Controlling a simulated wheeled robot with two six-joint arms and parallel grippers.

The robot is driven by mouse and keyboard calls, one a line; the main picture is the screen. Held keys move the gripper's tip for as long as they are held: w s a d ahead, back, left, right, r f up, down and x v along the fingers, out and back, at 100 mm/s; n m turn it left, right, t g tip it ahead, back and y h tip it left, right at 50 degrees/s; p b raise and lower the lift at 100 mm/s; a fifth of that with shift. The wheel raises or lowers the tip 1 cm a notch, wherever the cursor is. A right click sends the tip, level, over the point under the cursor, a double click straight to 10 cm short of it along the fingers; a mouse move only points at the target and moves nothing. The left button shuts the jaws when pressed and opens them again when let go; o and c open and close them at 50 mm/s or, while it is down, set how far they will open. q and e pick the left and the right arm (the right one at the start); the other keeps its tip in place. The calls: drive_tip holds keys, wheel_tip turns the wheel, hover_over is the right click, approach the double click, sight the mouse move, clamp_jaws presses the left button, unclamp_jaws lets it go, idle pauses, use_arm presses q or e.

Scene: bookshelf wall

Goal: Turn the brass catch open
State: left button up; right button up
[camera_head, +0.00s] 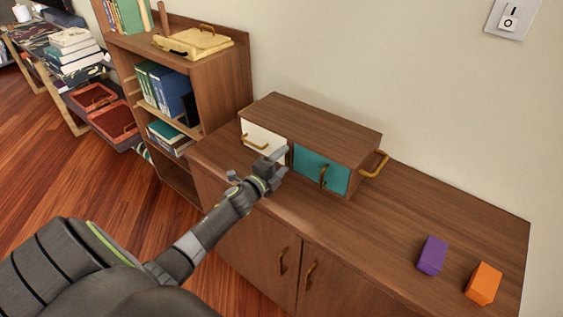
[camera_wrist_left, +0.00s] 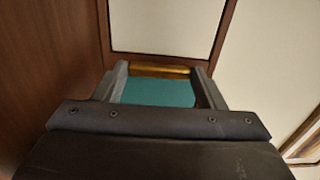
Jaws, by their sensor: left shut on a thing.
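A wooden box (camera_head: 325,122) stands on the cabinet, with a white door (camera_head: 264,136) on its left and a teal door (camera_head: 308,168) on its right. My left gripper (camera_head: 280,155) is at the front of the box, between the two doors, and covers that spot in the head view. In the left wrist view, a brass bar, the catch (camera_wrist_left: 160,70), lies between the fingers of my left gripper (camera_wrist_left: 160,82), with teal (camera_wrist_left: 158,93) below it and a white panel (camera_wrist_left: 165,25) above. The gripper is shut on it. My right gripper is not in view.
Brass handles sit on the white door (camera_head: 254,146), the teal door (camera_head: 323,176) and the box's right side (camera_head: 378,165). A purple block (camera_head: 432,255) and an orange block (camera_head: 483,284) lie on the cabinet top (camera_head: 410,215) at right. A bookshelf (camera_head: 222,85) stands at left.

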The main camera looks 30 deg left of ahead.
use_arm(q)
drive_tip(key=shift+f, duration=0.1)
drive_tip(key=o, duration=1)
drive_tip(key=s, duration=0.2)
drive_tip(key=s+b, duration=0.1)
drive_tip(key=s, duration=0.2)
drive_tip(key=s+b, duration=0.1)
drive_tip(key=s, duration=0.2)
drive_tip(key=shift+s+a+f, duration=0.15)
drive_tip(key=shift+s+a, duration=0.1)
drive_tip(key=shift+a, duration=0.05)
drive_tip(key=s+b, duration=0.9)
drive_tip(key=shift+a+r, duration=0.2)
drive_tip(key=shift+a, duration=0.05)
